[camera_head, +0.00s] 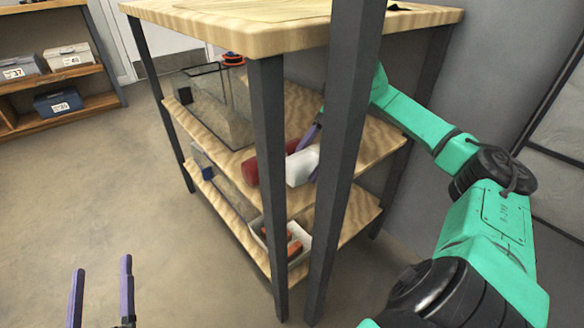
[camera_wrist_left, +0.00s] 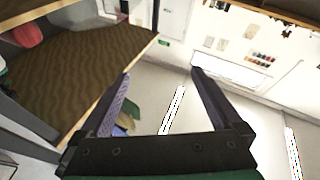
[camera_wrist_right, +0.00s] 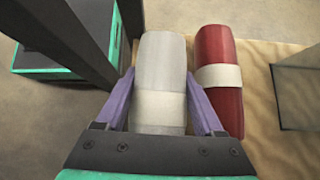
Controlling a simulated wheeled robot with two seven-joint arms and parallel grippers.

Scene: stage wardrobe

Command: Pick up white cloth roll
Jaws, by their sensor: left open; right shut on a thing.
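The white cloth roll (camera_head: 301,167) is on the middle shelf of the wooden rack in the head view, partly hidden by a dark rack post. In the right wrist view the white cloth roll (camera_wrist_right: 162,75) lies lengthwise between the purple fingers of my right gripper (camera_wrist_right: 160,112), which is shut on it. Whether it is lifted off the shelf I cannot tell. My left gripper (camera_head: 101,290) is open and empty over the floor at the lower left. It also shows open in the left wrist view (camera_wrist_left: 160,90).
A red roll (camera_head: 250,171) with a pale band lies just beside the white one. A clear bin (camera_head: 222,115) stands further along the middle shelf (camera_head: 182,110). Dark posts (camera_head: 345,130) stand close to my right arm. A small tray (camera_head: 256,232) is on the lower shelf.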

